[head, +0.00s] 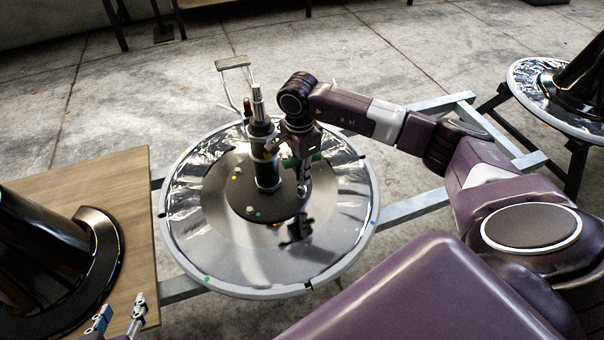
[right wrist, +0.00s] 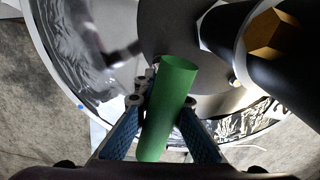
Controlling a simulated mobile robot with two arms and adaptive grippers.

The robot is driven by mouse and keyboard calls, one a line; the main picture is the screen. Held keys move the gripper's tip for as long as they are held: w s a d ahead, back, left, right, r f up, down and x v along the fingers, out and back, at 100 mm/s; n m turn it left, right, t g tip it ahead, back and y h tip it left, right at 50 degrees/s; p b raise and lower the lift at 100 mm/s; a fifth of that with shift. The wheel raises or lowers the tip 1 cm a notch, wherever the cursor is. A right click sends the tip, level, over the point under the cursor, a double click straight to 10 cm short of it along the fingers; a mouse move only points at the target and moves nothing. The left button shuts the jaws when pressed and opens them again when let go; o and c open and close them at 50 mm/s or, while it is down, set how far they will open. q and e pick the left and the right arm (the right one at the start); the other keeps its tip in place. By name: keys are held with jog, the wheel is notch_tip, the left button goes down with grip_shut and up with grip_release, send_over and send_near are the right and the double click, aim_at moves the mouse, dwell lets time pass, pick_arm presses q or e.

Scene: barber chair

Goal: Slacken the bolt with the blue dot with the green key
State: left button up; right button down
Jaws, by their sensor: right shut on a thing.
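The green key (right wrist: 168,105) is a green cylinder held between the blue-padded fingers of my right gripper (right wrist: 165,105). In the head view parts of the green key (head: 290,162) show beside my right gripper (head: 302,182), above the right side of the dark round plate (head: 225,195). The plate carries bolts and small coloured dots. A pale bolt (head: 249,209) sits near its front edge, and a bolt head (right wrist: 233,81) shows at the plate's edge in the right wrist view. I cannot make out which bolt has the blue dot. My left gripper (head: 124,303) is empty, its fingers apart.
The chair's wide shiny disc base (head: 190,265) surrounds the plate, and a dark column (head: 266,172) rises from its middle. A wooden table (head: 115,190) with a black cone-shaped part (head: 45,245) stands at left. Another disc base (head: 530,95) stands at right.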

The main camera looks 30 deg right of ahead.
pick_arm(q)
jog(key=shift+s+a+f, duration=0.1)
dwell(0.3)
jog(key=shift+w+r, duration=0.25)
jog(key=shift+r, duration=0.05)
pick_arm(e)
jog(key=shift+f, duration=0.1)
pick_arm(q)
jog(key=shift+w+r, duration=0.1)
jog(key=shift+w+d+r+t, duration=0.3)
jog(key=shift+t, duration=0.1)
pick_arm(e)
jog(key=shift+f, duration=0.15)
pick_arm(q)
jog(key=shift+w+r, duration=0.2)
jog(key=shift+r, duration=0.05)
pick_arm(e)
jog(key=shift+f, duration=0.1)
pick_arm(q)
jog(key=shift+w+d, duration=0.1)
jog(key=shift+w+r+t+b, duration=0.15)
jog(key=shift+r+t+b, duration=0.1)
jog(key=shift+t+b, duration=0.05)
jog(key=shift+w+d+r, duration=0.2)
jog(key=shift+w+r, duration=0.05)
jog(key=shift+r, duration=0.15)
pick_arm(e)
jog(key=shift+f, duration=0.2)
